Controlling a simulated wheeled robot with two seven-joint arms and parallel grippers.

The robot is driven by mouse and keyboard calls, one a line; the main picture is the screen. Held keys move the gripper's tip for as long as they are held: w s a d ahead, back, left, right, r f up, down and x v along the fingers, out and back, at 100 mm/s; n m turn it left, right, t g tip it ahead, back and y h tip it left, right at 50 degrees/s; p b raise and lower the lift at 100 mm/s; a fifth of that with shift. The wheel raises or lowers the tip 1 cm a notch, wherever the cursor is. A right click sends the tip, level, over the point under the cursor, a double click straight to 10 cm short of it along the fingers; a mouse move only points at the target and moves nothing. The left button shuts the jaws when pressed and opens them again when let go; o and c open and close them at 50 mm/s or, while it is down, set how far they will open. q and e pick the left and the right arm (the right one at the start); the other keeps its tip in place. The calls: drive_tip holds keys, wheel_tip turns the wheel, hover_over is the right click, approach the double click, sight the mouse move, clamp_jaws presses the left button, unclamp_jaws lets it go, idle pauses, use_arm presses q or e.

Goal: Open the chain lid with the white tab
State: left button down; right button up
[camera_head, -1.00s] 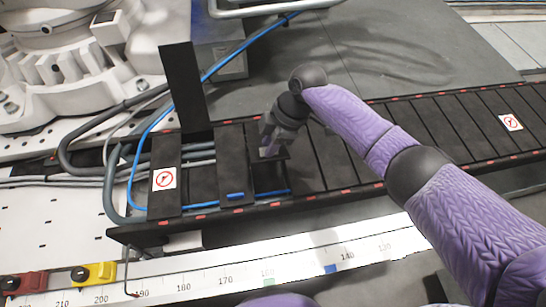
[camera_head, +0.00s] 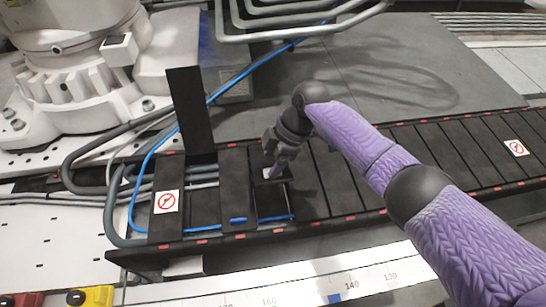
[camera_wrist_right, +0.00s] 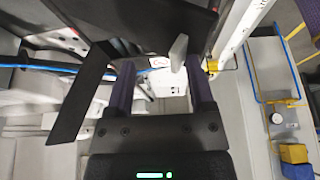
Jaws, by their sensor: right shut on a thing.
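The black cable chain (camera_head: 340,190) runs across the middle of the head view. My right gripper (camera_head: 273,168) is at the chain lid with the white tab (camera_head: 267,174) and is shut on it. The gripper hides much of this lid, and its exact tilt is hard to tell. Below the lid is an open gap with a blue cable in it. In the right wrist view, the pale tab (camera_wrist_right: 178,53) shows between the two fingers of my right gripper (camera_wrist_right: 161,85), under a dark panel. My left gripper is not in view.
Another black lid (camera_head: 191,108) stands upright at the chain's left part, beside exposed grey hoses. A blue cable (camera_head: 262,66) passes behind it. A white robot base (camera_head: 80,75) stands at the back left. A white ruler (camera_head: 290,290) lies in front.

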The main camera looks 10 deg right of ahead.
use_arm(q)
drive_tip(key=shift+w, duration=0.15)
use_arm(e)
drive_tip(key=shift+r, duration=0.25)
use_arm(q)
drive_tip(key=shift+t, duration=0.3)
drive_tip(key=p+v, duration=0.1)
drive_tip(key=p, duration=0.1)
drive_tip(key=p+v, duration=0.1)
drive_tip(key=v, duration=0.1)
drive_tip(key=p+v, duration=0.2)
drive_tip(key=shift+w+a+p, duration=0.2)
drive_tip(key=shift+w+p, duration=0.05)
drive_tip(key=shift+p, duration=0.05)
use_arm(e)
drive_tip(key=v, duration=0.9)
drive_tip(key=shift+d+r, duration=0.2)
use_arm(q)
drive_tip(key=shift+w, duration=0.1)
use_arm(e)
drive_tip(key=shift+s, duration=0.1)
